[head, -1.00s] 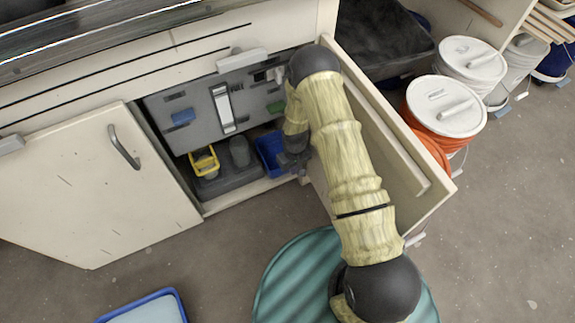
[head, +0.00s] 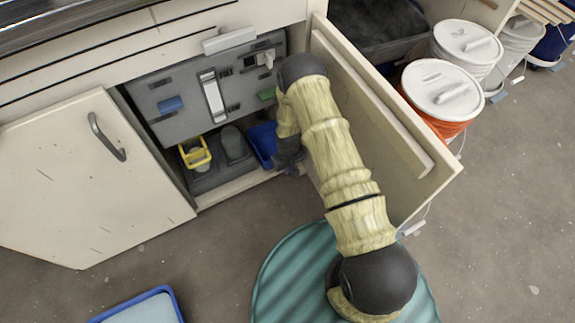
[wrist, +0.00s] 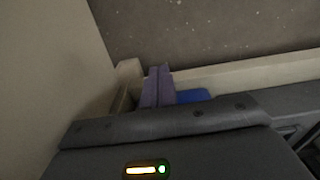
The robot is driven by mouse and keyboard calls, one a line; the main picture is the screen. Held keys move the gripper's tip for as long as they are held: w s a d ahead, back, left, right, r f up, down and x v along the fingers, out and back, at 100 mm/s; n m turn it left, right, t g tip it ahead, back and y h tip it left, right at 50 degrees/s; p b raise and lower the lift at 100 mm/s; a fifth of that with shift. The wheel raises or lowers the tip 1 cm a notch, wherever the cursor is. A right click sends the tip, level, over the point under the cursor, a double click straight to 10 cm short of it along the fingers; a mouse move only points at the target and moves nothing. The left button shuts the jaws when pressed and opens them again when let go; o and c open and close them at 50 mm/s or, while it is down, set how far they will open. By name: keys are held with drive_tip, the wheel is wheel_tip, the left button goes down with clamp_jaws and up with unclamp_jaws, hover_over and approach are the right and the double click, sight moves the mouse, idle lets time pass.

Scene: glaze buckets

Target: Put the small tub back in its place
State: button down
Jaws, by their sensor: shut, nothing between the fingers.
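A small blue tub (head: 262,145) sits on the cabinet floor, at the right end of the opening below the grey tool panel. My gripper (head: 288,165) is low at the cabinet's front right, just right of the tub, and its dark body hides part of that corner. In the wrist view, the fingers (wrist: 157,86) are together with nothing between them. A blue edge of the tub (wrist: 193,95) shows just beyond and right of them. I cannot tell whether they touch it.
A yellow holder (head: 195,153) and a dark grey container (head: 233,143) stand on a grey tray left of the tub. The open right door (head: 425,190) stands close beside my arm. Lidded buckets (head: 440,88) stand beyond the right door.

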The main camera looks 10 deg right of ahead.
drive_tip(key=shift+w+a+f+b, duration=0.25)
drive_tip(key=shift+w+f+b, duration=0.15)
drive_tip(key=shift+w, duration=0.2)
drive_tip(key=shift+w+a+f+b, duration=0.25)
drive_tip(key=shift+w+f+b, duration=0.1)
drive_tip(key=shift+w+b, duration=0.25)
drive_tip(key=shift+w+a+f+b, duration=0.25)
drive_tip(key=shift+w+f+b, duration=0.15)
drive_tip(key=shift+w, duration=0.25)
drive_tip(key=shift+w+a+b, duration=0.25)
drive_tip(key=shift+w+a, duration=0.1)
drive_tip(key=shift+w, duration=0.35)
drive_tip(key=shift+w+a+b, duration=0.2)
drive_tip(key=shift+w+a, duration=0.1)
drive_tip(key=shift+w, duration=0.4)
